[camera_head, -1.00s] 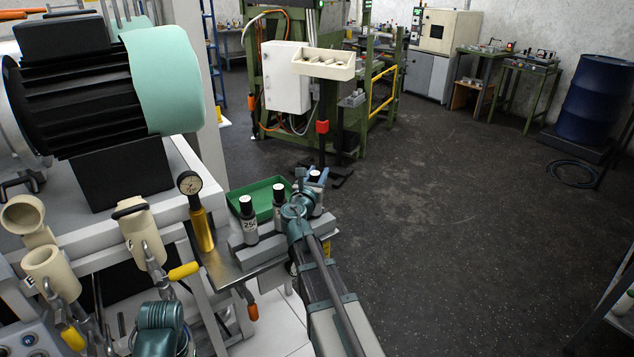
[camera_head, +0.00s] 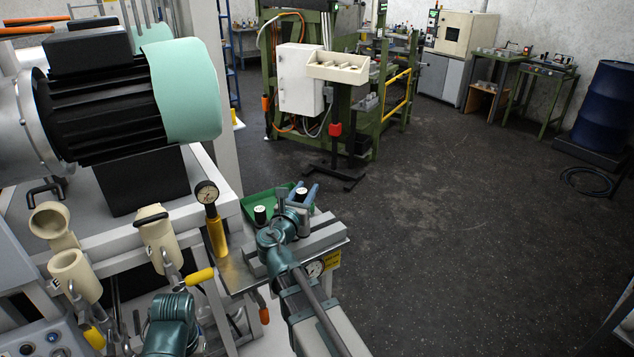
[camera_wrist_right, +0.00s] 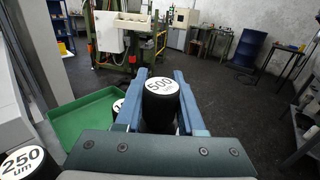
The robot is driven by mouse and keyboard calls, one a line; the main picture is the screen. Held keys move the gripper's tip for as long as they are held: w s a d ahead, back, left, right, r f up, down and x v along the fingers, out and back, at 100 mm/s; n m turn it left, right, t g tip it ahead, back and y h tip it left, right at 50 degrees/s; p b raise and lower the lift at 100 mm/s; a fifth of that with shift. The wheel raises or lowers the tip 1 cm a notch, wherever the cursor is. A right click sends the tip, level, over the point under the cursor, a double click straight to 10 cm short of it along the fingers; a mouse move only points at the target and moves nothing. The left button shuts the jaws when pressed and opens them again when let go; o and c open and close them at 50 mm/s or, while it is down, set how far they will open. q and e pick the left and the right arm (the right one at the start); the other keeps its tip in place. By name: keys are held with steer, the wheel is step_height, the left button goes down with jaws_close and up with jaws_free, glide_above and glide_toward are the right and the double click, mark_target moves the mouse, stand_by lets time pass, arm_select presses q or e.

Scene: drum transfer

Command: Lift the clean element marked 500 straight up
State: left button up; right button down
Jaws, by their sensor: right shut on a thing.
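The element marked 500 (camera_wrist_right: 161,88) is a black cylinder with a white top label in the right wrist view. My right gripper (camera_wrist_right: 160,100) is shut on it, with a blue finger on each side. In the head view my right gripper (camera_head: 300,198) is at the rear of the bench fixture, around a dark, white-topped element. The 500 element's base is hidden, so I cannot tell its height above the fixture. An element marked 250 (camera_wrist_right: 24,163) is at lower left in the wrist view. Another element (camera_wrist_right: 118,104) is partly hidden behind the left finger. My left gripper's fingers are not seen.
A green tray (camera_wrist_right: 82,118) lies left of the fingers. A grey metal block (camera_head: 325,236) lies beside the gripper. The floor to the right is open.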

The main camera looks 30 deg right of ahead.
mark_target(297, 196)
steer(key=shift+s+a+r, duration=0.1)
steer(key=shift+s+a, duration=0.35)
steer(key=shift+a, duration=0.4)
steer(key=shift+s+a+r, duration=0.1)
steer(key=shift+s+a, duration=0.35)
steer(key=shift+a, duration=0.4)
steer(key=shift+f, duration=0.15)
